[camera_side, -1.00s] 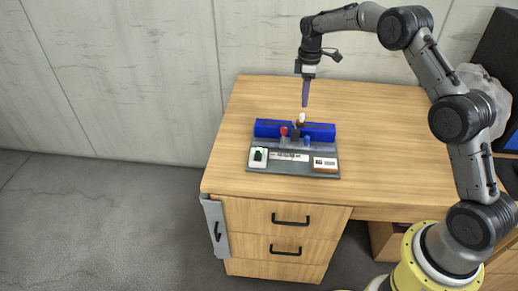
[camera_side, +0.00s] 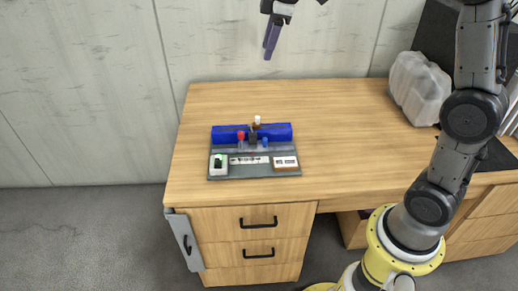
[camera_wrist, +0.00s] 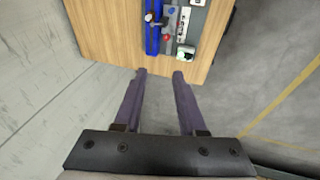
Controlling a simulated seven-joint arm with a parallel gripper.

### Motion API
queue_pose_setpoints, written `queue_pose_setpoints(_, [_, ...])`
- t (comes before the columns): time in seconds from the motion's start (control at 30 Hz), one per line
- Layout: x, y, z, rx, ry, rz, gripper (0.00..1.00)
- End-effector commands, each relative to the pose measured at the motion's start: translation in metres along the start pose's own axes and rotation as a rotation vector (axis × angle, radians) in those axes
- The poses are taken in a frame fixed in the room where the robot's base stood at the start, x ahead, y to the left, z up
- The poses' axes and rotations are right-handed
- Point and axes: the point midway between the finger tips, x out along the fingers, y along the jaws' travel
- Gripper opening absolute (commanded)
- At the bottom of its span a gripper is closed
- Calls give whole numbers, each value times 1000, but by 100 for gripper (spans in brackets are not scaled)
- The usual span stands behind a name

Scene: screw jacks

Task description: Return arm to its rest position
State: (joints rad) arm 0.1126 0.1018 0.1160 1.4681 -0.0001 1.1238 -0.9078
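My gripper (camera_side: 268,48) hangs high above the desk's back edge in the side view, well clear of everything, with its fingers pointing down. In the wrist view my gripper (camera_wrist: 160,74) shows two purple fingers spread apart with nothing between them, so it is open. The screw jack fixture (camera_side: 240,175) sits on the desk, a grey base with a blue body (camera_side: 277,132), a red knob (camera_side: 241,135), a blue knob (camera_side: 265,142) and a white-tipped post (camera_side: 257,120). The fixture also shows in the wrist view (camera_wrist: 178,47).
The wooden desk (camera_side: 340,130) is mostly bare to the right of the fixture. A translucent plastic container (camera_side: 419,88) and a dark panel (camera_side: 433,38) stand at the back right. A wall is behind the desk. A drawer unit (camera_side: 255,235) is below.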

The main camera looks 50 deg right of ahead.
Motion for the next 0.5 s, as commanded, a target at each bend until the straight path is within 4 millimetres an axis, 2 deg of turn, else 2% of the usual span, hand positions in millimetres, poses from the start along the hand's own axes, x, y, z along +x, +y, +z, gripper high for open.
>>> queue_pose_setpoints(0.03, [-20, -16, 6, 16, 20, 19, 40])
queue_pose_setpoints(0.2, [-63, -70, 35, 106, 79, 62, 40])
queue_pose_setpoints(0.37, [-83, -126, 71, 218, 133, 87, 40])
queue_pose_setpoints(0.5, [-81, -174, 108, 346, 177, 93, 40])
